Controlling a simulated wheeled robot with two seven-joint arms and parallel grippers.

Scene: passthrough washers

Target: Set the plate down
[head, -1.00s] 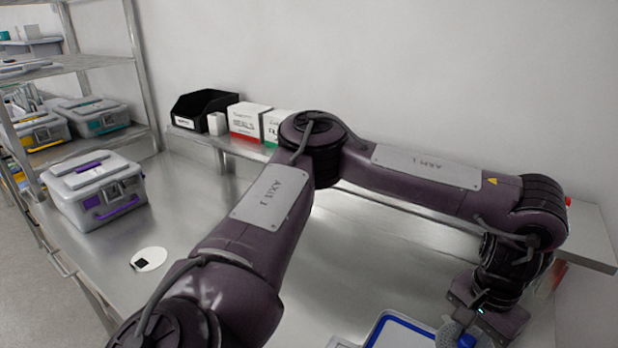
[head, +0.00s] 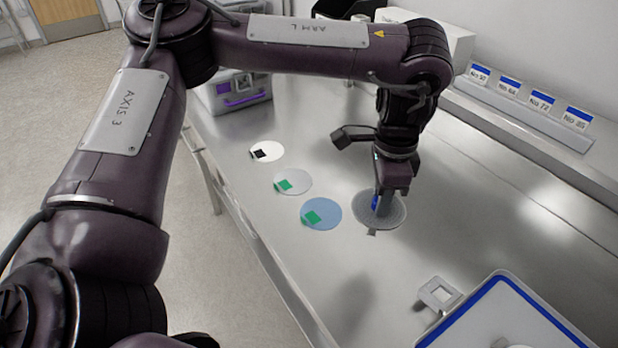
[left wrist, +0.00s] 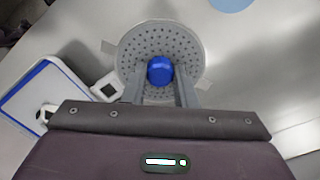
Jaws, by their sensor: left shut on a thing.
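The plate (head: 394,216) is a round grey perforated disc with a blue knob (head: 375,202) at its middle. In the head view it is level, low over or on the steel bench; I cannot tell whether it touches. My left gripper (head: 384,199) points down and is shut on the knob. In the left wrist view the plate (left wrist: 138,45) fills the top middle, with the blue knob (left wrist: 160,69) between the fingers (left wrist: 160,88). Pale tabs show at the plate's edge. My right gripper is not in view.
Blue (head: 322,213), pale grey (head: 293,181) and white (head: 266,152) discs lie in a row left of the plate. A blue-rimmed tray (head: 457,318) and a small white square frame (head: 438,292) are at lower right. A lidded box (head: 232,93) stands behind; a labelled ledge (head: 520,100) runs along the wall.

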